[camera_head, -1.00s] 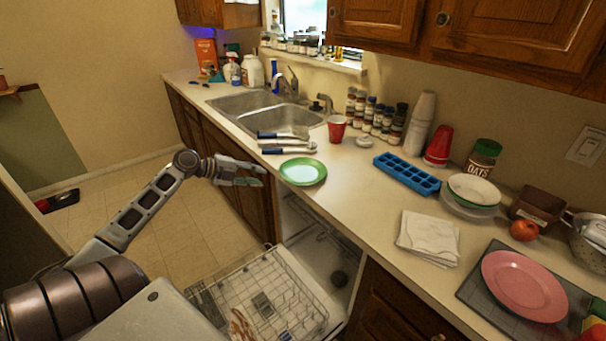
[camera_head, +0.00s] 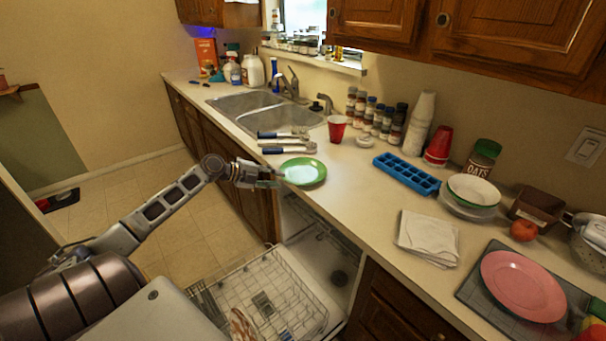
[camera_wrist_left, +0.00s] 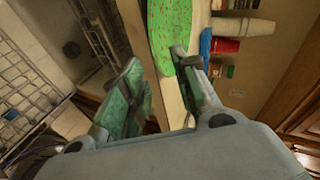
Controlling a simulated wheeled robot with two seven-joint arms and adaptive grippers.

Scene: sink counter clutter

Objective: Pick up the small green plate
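The small green plate (camera_head: 303,172) lies on the counter near its front edge, beside the sink. Its green speckled surface also shows at the top middle of the left wrist view (camera_wrist_left: 168,30). My left gripper (camera_head: 272,177) is at the plate's left rim, just over the counter's front edge. In the left wrist view its two green-padded fingers (camera_wrist_left: 157,62) are spread apart, with the plate's rim close to the right-hand fingertip. I cannot tell whether they touch. My right gripper is not in view.
Blue-handled utensils (camera_head: 288,150) lie behind the plate near the sink (camera_head: 240,104). A red cup (camera_head: 337,128) and a blue ice tray (camera_head: 406,174) stand to the right. Below the counter, the open dishwasher rack (camera_head: 262,300) extends out. Bare counter lies right of the plate.

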